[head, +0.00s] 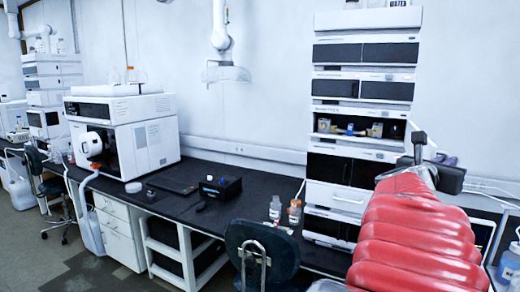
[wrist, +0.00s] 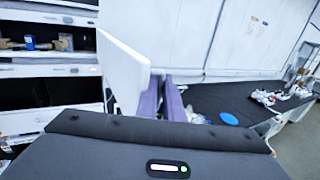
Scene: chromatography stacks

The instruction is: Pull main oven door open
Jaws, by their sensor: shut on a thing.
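The instrument stack (head: 329,66) stands on the bench at the right in the head view. One compartment (head: 322,125) in it is uncovered and shows small items inside. In the wrist view, a white door panel (wrist: 122,68) stands out from the stack at an angle, swung away from its front. My gripper (wrist: 161,98) has purple fingers close to the panel's right edge and is shut on the door. The exact grip point is hidden by the panel and fingers.
A blue and tan item (wrist: 30,42) sits in the open compartment. Two bottles (head: 275,210) stand on the bench left of the stack. A dark chair (head: 262,250) stands before the bench. Loose small items (wrist: 270,97) lie on the bench at right in the wrist view.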

